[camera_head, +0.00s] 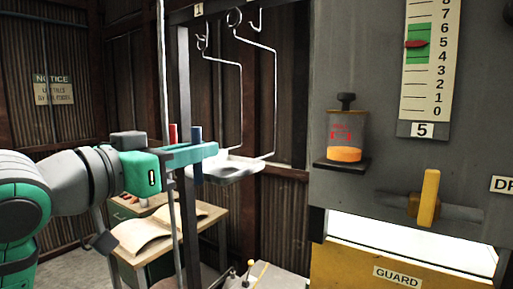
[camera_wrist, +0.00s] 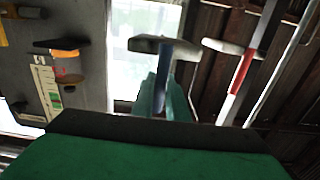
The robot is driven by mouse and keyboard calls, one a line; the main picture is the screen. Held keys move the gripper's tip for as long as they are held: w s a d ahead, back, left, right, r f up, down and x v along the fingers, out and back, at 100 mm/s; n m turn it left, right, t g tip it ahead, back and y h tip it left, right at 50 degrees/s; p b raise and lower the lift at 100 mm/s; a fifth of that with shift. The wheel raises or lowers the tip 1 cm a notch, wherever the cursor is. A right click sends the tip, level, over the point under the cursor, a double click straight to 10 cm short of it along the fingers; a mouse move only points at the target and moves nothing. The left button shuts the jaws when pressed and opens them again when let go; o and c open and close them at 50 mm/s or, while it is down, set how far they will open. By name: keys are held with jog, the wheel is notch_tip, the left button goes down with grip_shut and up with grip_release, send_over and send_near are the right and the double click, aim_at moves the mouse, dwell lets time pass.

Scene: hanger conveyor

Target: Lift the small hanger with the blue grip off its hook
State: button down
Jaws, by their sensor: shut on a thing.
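My gripper (camera_head: 200,153) reaches in from the left in the head view, its teal fingers level. It is shut on the upright blue grip (camera_head: 197,134), which shows above and below the fingers. In the wrist view the blue grip (camera_wrist: 163,72) stands between my fingers (camera_wrist: 167,100), with a pale flat piece (camera_wrist: 150,45) at its far end. I cannot tell whether this hanger still touches its hook. A red grip (camera_head: 173,132) stands just left of the blue one; it also shows in the wrist view (camera_wrist: 242,72) on a pale rod.
A bent wire hanger (camera_head: 274,95) with a pale pan (camera_head: 235,170) hangs close to the right of my fingers. Hooks (camera_head: 235,17) line the rail above. A grey machine panel (camera_head: 380,130) with a yellow handle (camera_head: 429,197) fills the right. A desk with an open book (camera_head: 155,232) stands below.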

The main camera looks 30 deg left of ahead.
jog(key=s+f, duration=0.2)
jog(key=s, duration=0.4)
jog(key=shift+a+f, duration=0.15)
jog(key=shift+a, duration=0.1)
dwell(1.1)
jog(key=shift+s, duration=0.15)
